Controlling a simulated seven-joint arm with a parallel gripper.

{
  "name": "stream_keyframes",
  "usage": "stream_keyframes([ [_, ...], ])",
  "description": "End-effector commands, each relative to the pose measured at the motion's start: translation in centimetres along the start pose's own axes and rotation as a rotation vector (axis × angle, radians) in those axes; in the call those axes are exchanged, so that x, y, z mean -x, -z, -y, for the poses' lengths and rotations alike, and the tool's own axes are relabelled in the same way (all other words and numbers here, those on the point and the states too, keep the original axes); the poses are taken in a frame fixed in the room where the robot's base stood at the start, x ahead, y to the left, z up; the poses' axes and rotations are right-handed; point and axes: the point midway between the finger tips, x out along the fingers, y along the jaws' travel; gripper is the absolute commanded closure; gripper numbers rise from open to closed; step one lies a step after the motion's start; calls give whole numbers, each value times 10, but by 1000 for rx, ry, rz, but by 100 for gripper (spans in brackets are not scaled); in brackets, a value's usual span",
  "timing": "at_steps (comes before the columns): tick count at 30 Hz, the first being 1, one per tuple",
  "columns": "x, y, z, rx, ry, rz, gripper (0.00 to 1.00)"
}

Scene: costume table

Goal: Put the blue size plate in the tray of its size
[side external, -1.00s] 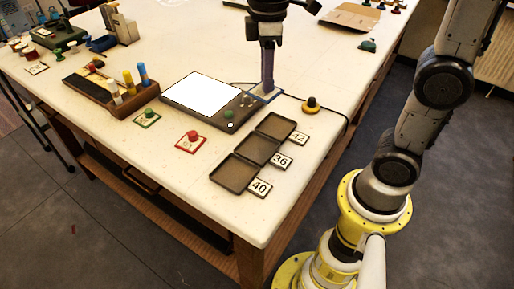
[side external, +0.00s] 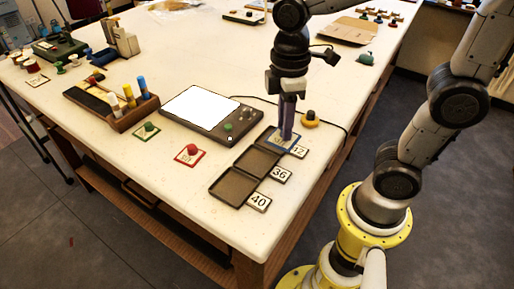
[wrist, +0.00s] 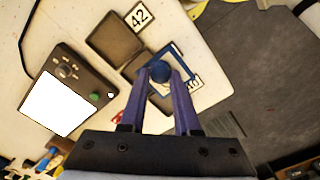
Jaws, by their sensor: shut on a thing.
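My gripper (side external: 287,136) points down and is shut on the blue knob (wrist: 160,71) of the blue-edged size plate (side external: 281,142). Its printed number is not readable. Three dark square trays lie in a row. In the side view the plate overlaps the 42 tray (side external: 268,137) and part of its label. In the wrist view the 42 tray (wrist: 115,37) lies uncovered, and the plate overlaps the area of the 36 and 40 trays. The 36 tray (side external: 257,161) and 40 tray (side external: 233,187) look empty in the side view. The plate's exact height is unclear.
A light pad (side external: 202,107) lies left of the trays. A red plate (side external: 189,154) and a green plate (side external: 146,132) lie farther left. A yellow-edged knob piece (side external: 310,119) and a cable are behind the gripper. The table's front corner is clear.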

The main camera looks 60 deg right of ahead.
Motion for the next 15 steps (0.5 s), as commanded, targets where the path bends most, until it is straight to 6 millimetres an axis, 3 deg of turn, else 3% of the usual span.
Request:
stream_keyframes([
  [9,-49,38,-27,0,2,3,100],
  [15,-60,47,-33,-1,0,0,100],
])
